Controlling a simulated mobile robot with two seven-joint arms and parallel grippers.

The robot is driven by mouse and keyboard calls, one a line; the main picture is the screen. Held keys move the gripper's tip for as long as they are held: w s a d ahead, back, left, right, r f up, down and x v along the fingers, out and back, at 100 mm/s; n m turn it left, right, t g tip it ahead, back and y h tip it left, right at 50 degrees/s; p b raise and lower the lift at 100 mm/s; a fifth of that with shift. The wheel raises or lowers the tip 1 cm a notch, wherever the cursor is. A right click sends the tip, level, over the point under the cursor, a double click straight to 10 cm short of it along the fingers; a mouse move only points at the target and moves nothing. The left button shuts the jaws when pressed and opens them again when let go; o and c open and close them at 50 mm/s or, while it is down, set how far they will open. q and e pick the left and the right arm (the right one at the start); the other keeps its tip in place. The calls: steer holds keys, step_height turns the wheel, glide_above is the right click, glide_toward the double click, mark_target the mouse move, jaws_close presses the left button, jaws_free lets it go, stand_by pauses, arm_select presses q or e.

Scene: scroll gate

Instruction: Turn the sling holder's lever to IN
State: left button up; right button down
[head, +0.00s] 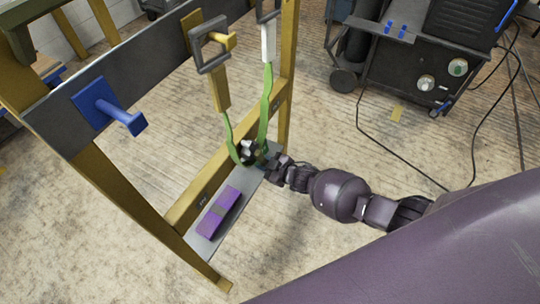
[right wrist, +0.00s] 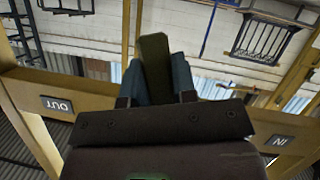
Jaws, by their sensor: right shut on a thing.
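My right gripper (right wrist: 155,75) is shut on a dark olive bar, which looks like the lever (right wrist: 155,58). The bar stands nearly upright in the right wrist view, between the OUT label (right wrist: 57,105) at left and the IN label (right wrist: 277,140) at right. Both labels appear upside down. In the head view my right gripper (head: 270,166) reaches in from the right to the low rail, beside a dark and pale round part (head: 248,152) at the bottom of the green sling (head: 266,95). The lever is hidden there. My left gripper is not in view.
A purple block (head: 218,212) lies on a grey plate. A black machine (head: 430,60) with cables stands behind at right.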

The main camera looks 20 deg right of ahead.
steer(key=s+a+r+m+g+y, duration=0.1)
steer(key=s+a+r+m+y, duration=0.1)
steer(key=s+a+m, duration=0.1)
steer(key=s+a+r+m+g+y, duration=0.1)
steer(key=s+a+r+m+y, duration=0.2)
steer(key=m, duration=0.3)
steer(key=s+a+r+m+g+y+b, duration=0.1)
steer(key=s+a+r+m+y, duration=0.1)
steer(key=a+m, duration=0.3)
steer(key=shift+s+a+r+y, duration=0.15)
steer(key=shift+s+r+y, duration=0.3)
steer(key=shift+r, duration=0.2)
steer(key=shift+a+r+m+y+b, duration=0.1)
steer(key=shift+r+m+y+b, duration=0.3)
steer(key=shift+r+m, duration=0.55)
steer(key=shift+r, duration=0.25)
steer(key=shift+w+r+m, duration=0.1)
steer(key=shift+m, duration=0.15)
steer(key=c, duration=1.1)
jaws_free()
steer(key=shift+o, duration=0.9)
